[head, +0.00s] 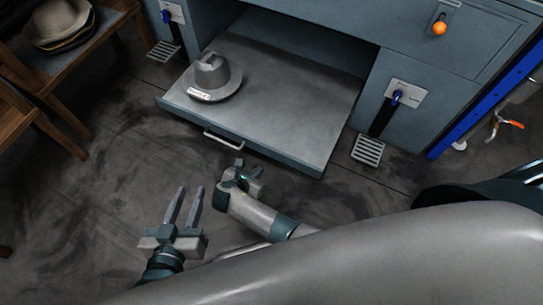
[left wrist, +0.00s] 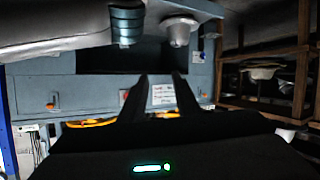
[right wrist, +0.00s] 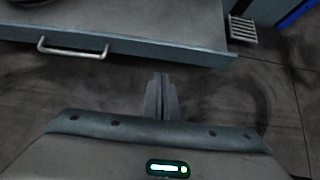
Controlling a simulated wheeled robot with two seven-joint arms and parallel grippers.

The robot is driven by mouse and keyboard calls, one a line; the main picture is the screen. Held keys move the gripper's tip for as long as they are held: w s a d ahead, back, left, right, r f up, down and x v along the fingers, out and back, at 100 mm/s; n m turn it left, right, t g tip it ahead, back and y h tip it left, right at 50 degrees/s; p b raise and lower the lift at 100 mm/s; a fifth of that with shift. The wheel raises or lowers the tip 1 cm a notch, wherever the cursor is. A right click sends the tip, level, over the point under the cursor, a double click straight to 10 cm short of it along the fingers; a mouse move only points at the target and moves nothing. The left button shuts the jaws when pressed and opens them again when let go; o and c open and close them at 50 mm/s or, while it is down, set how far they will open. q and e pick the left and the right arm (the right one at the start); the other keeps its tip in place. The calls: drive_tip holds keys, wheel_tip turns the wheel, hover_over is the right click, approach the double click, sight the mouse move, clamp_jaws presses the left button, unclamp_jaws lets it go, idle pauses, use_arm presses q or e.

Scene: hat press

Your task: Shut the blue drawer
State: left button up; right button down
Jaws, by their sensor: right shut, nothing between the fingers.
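The blue-grey drawer (head: 275,105) is pulled out of the press cabinet, with a handle (head: 224,141) on its front. A grey hat (head: 211,78) with a white label sits on the drawer's left part. My right gripper (head: 241,166) is shut and empty, just in front of the drawer front and apart from it. In the right wrist view the drawer front (right wrist: 150,48) and its handle (right wrist: 72,48) lie beyond the closed fingers (right wrist: 161,97). My left gripper (head: 184,205) is open and empty, lower left of the drawer; its parted fingers (left wrist: 162,98) show in the left wrist view.
The cabinet has an orange knob (head: 439,28) and blue levers on both sides, with foot pedals (head: 368,150) at floor level. A wooden shelf (head: 75,55) with hats stands at the left. The floor in front of the drawer is clear.

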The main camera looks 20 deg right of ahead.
sight(275, 153)
drive_tip(key=shift+f, duration=0.1)
